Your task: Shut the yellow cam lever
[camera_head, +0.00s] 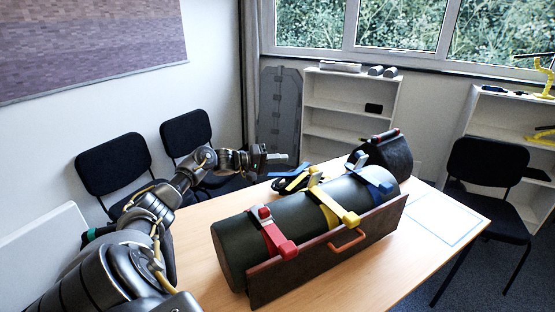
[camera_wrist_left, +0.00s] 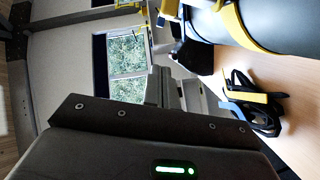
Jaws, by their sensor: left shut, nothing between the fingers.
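A yellow strap (camera_head: 327,202) runs around the middle of a dark green cylinder (camera_head: 235,240). Its yellow cam lever (camera_head: 315,178) is on top of the cylinder and seems to stand up from the strap, though it is small and its angle is hard to tell. In the left wrist view the yellow strap (camera_wrist_left: 236,25) crosses the cylinder at the top right. My left gripper (camera_head: 277,157) is shut and empty, in the air behind and left of the yellow lever, apart from it. My right gripper is not in view.
A red strap (camera_head: 274,236) and a blue strap (camera_head: 375,180) circle the cylinder on either side. A brown board (camera_head: 330,250) with an orange handle (camera_head: 347,240) stands in front. A loose dark strap coil (camera_head: 290,183) lies behind. The table's front left is bare.

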